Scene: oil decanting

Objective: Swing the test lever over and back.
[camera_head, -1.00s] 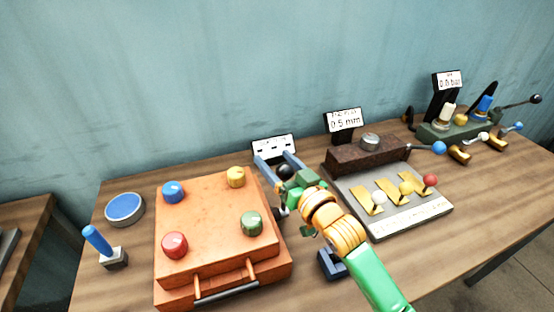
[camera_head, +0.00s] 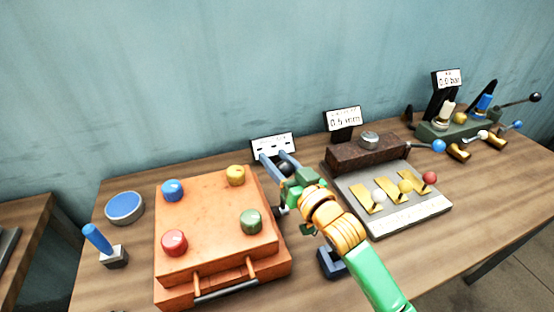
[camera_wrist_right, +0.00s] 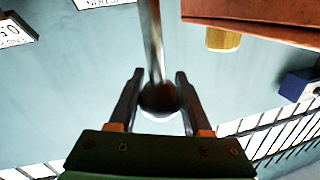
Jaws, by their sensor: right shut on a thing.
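The test lever shows as a dark ball knob (camera_head: 286,168) in the head view, behind the orange box's right side. In the right wrist view the knob (camera_wrist_right: 158,101) sits at the end of a slim metal rod (camera_wrist_right: 151,40). My right gripper (camera_head: 276,160) is shut on this knob, one finger on each side. In the right wrist view the gripper (camera_wrist_right: 158,95) has the ball between its fingers. The lever's base is hidden behind my gripper and arm. My left gripper is not in view.
An orange box (camera_head: 213,215) with coloured knobs stands close left of my right arm. A grey plate (camera_head: 360,217) with yellow levers and a brown block (camera_head: 365,153) is close right. Small signs (camera_head: 273,146) stand behind. The front right of the table (camera_head: 455,250) is bare.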

